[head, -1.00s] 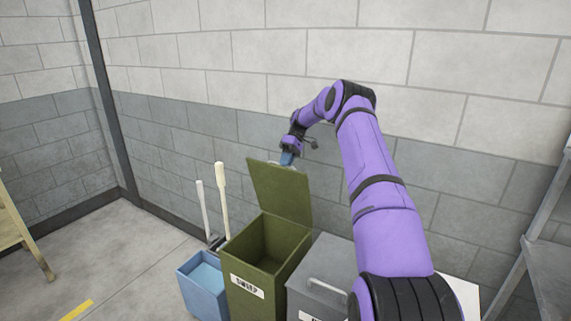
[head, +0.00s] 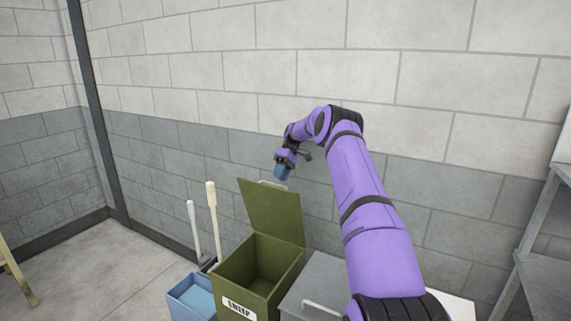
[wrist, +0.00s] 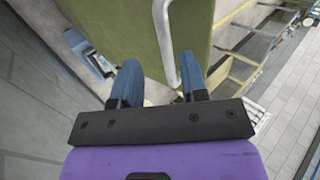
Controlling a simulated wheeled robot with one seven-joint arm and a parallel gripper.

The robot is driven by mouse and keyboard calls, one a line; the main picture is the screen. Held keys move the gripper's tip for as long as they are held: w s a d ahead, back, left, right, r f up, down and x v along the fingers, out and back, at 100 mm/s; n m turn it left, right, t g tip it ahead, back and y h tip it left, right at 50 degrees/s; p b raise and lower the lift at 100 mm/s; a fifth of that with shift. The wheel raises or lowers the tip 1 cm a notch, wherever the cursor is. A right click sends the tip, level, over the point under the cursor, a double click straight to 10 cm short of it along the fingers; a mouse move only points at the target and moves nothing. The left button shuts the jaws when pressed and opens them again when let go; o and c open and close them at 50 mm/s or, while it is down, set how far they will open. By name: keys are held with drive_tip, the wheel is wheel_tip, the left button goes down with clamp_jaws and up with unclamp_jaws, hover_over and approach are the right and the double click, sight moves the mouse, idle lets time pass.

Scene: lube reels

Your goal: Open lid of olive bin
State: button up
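The olive bin (head: 240,284) stands on the floor with a white label on its front. Its lid (head: 272,214) is raised upright, leaning slightly back, and the bin's inside shows empty. A pale handle (head: 272,185) runs along the lid's top edge. My gripper (head: 282,172) is at the lid's top edge, beside the handle. In the wrist view the two blue fingers (wrist: 158,84) are spread apart. The lid (wrist: 120,35) and its handle (wrist: 166,45) show ahead of them. The handle passes between the fingertips in the picture; I cannot tell whether they touch it.
A grey bin (head: 312,290) with a closed lid stands right of the olive bin. A blue bin (head: 190,297) and long pale handles (head: 212,222) stand to its left. A block wall (head: 160,150) is close behind. A metal shelf (head: 535,235) is at the right.

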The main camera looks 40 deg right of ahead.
drive_tip(key=v, duration=0.7)
drive_tip(key=shift+d+r, duration=0.1)
drive_tip(key=shift+r, duration=0.05)
idle(0.3)
